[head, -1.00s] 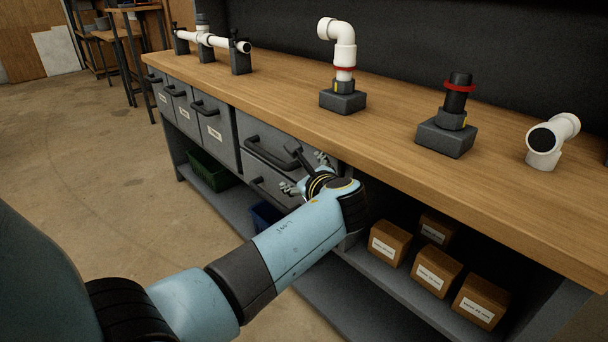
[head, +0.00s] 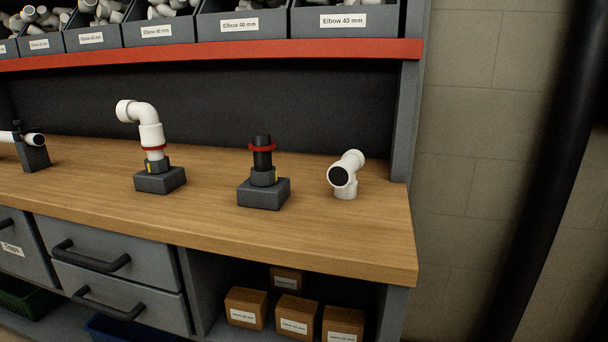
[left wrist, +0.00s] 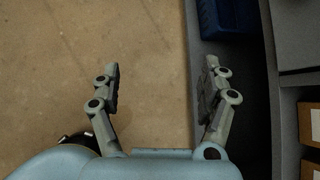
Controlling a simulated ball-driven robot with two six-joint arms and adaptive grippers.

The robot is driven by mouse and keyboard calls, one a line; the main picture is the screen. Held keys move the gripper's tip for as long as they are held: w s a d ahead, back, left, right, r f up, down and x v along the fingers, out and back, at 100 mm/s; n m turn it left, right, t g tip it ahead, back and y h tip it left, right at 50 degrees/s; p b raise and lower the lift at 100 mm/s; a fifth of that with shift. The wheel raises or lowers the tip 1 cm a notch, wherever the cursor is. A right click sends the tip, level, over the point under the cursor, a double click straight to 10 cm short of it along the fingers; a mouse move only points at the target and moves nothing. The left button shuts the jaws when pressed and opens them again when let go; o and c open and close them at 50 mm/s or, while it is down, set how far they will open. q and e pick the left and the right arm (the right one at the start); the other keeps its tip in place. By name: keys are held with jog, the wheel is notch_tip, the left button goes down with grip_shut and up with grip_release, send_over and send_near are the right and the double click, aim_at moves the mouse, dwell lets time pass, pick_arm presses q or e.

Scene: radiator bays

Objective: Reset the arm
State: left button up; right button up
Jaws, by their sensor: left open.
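My left gripper (left wrist: 160,90) shows in the left wrist view, its two fingers wide apart with nothing between them. It hangs over the bare concrete floor (left wrist: 150,45), beside the bench's lower shelf on the right. The left arm does not show in the head view now. My right gripper is in neither view.
The wooden bench top (head: 220,220) carries a white elbow on a stand (head: 158,180), a black pipe with a red ring on a stand (head: 263,193) and a loose white fitting (head: 345,178). Labelled bins (head: 240,27) stand above. Drawers (head: 110,270) and cardboard boxes (head: 246,308) are below.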

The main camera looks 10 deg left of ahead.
pick_arm(q)
jog(key=s+d+f+n+g+h, duration=0.1)
jog(key=s+d+f+n+h, duration=0.1)
jog(key=s+f+n, duration=0.4)
jog(key=s+d+f+n+g+h, duration=0.1)
jog(key=s+d+f+n+h, duration=0.2)
jog(key=s, duration=1.2)
jog(key=s+d+f+n+h, duration=0.2)
jog(key=s+d+f+n, duration=0.2)
jog(key=s+f+n, duration=0.5)
jog(key=shift+s+n+g, duration=0.3)
jog(key=shift+s+g, duration=0.1)
jog(key=shift+s, duration=0.65)
